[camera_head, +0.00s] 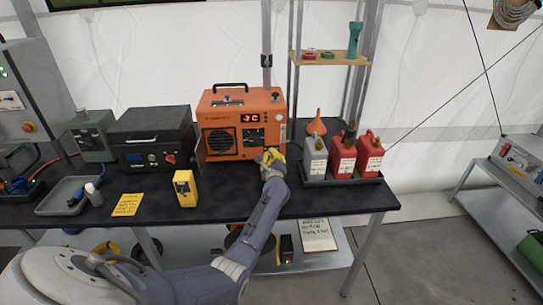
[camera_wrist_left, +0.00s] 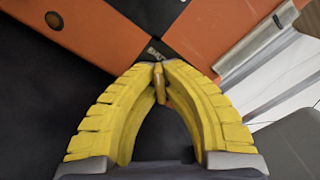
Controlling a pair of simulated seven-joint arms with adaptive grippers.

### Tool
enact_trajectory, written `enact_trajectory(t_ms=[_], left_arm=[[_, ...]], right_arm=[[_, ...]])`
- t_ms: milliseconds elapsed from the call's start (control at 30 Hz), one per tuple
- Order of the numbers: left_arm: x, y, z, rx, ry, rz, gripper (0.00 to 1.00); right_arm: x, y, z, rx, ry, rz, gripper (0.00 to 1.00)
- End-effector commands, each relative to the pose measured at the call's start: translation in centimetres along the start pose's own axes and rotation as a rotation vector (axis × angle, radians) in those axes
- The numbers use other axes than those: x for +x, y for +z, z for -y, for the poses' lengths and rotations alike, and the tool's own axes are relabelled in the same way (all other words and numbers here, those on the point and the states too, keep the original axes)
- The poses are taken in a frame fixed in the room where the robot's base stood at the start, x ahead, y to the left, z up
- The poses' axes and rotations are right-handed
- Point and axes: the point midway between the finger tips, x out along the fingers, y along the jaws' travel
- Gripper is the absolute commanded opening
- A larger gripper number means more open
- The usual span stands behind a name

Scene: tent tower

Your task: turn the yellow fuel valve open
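The orange machine (camera_head: 222,107) stands on the dark bench, with a red display and a black front panel; its orange casing also fills the top of the left wrist view (camera_wrist_left: 220,35). My left gripper (camera_head: 268,155) has yellow fingers and reaches the lower right of the machine's front. In the left wrist view the fingertips (camera_wrist_left: 158,67) come together around a small yellow-gold lever, the fuel valve (camera_wrist_left: 160,88), against the dark panel. The gripper hides the valve in the head view. The lever's exact turn is hard to tell. My right gripper is not in view.
A tray with a grey can (camera_head: 314,160) and two red cans (camera_head: 368,156) stands close to the right of my left gripper, an orange funnel (camera_head: 316,124) behind. A yellow box (camera_head: 185,188) and black case (camera_head: 152,135) are to the left. The front bench edge is mostly clear.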

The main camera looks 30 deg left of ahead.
Motion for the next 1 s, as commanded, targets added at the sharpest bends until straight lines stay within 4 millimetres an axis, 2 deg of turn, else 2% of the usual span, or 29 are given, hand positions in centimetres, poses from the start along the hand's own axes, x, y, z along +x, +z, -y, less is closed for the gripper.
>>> enact_trajectory(t_ms=[367, 1000], left_arm=[[0.02, -0.02, 0.06, 0.194, 0.0, 0.0, 0.0], [0.04, 0.0, 0.08, 0.801, 0.001, 0.0, 0.0]], right_arm=[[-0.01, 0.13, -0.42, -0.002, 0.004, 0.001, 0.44], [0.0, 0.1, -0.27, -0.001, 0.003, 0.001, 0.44]])
